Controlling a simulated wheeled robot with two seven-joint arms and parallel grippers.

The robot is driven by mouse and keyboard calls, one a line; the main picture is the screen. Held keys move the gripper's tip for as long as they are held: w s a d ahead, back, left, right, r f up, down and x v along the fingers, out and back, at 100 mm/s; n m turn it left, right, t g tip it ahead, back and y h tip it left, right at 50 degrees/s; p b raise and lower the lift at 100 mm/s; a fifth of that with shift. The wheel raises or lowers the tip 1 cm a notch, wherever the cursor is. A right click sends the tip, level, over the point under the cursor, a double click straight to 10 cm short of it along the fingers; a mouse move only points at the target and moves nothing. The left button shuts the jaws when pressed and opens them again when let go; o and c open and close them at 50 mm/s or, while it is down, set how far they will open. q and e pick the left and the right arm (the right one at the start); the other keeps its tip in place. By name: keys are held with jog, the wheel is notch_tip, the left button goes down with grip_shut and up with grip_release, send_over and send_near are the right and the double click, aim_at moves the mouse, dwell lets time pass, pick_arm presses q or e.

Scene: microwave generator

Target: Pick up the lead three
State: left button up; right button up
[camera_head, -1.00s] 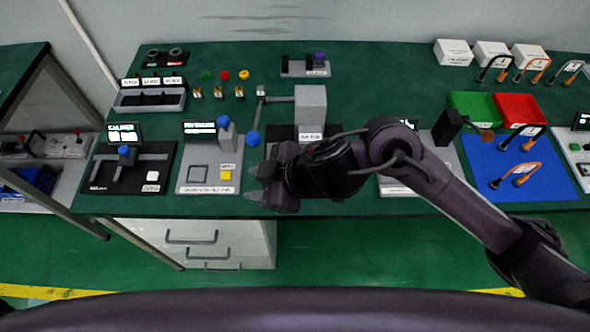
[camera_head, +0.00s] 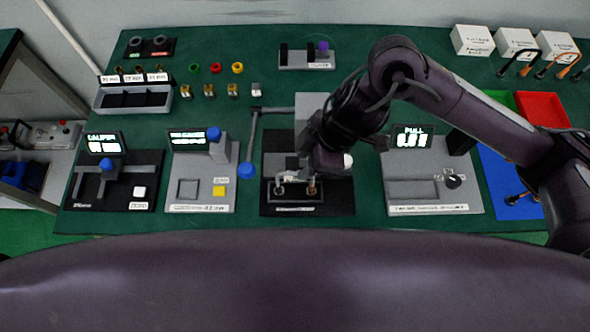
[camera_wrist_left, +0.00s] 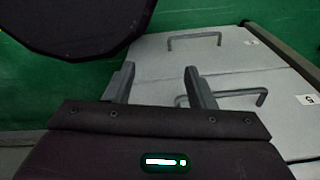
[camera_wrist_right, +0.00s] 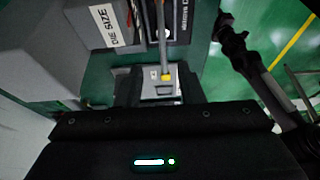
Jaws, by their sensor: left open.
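Black-and-orange U-shaped leads lie at the back right by the white boxes: a left one (camera_head: 516,63), a middle one (camera_head: 553,66) and one at the right edge (camera_head: 583,72). Another lead (camera_head: 517,198) shows partly on the blue mat, mostly behind my right arm. I cannot read which is lead three. My right gripper (camera_head: 294,173) is low over the black press base, above a small grey bracket with two coppery ends (camera_head: 296,189); whether it touches or holds anything is unclear. My left gripper (camera_wrist_left: 158,84) is open and empty, above the floor near drawers.
The press lever with a blue knob (camera_head: 246,170) stands left of my right gripper. A pull tester (camera_head: 430,190) with a lit display is to the right. A red bin (camera_head: 543,108) and the blue mat (camera_head: 495,165) are partly behind my right arm.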

aim_at(296, 173)
jog(key=x, duration=0.4)
jog(key=p+x, duration=0.1)
jog(key=x, duration=0.1)
jog(key=shift+s+a+f, duration=0.1)
jog(key=shift+s+a, duration=0.15)
jog(key=shift+s, duration=0.05)
jog(key=shift+w+a+f, duration=0.1)
jog(key=shift+f, duration=0.35)
jog(key=c, duration=0.7)
pick_arm(q)
jog(key=s, duration=0.1)
jog(key=s+r, duration=0.1)
jog(key=shift+s, duration=0.4)
pick_arm(e)
grip_shut()
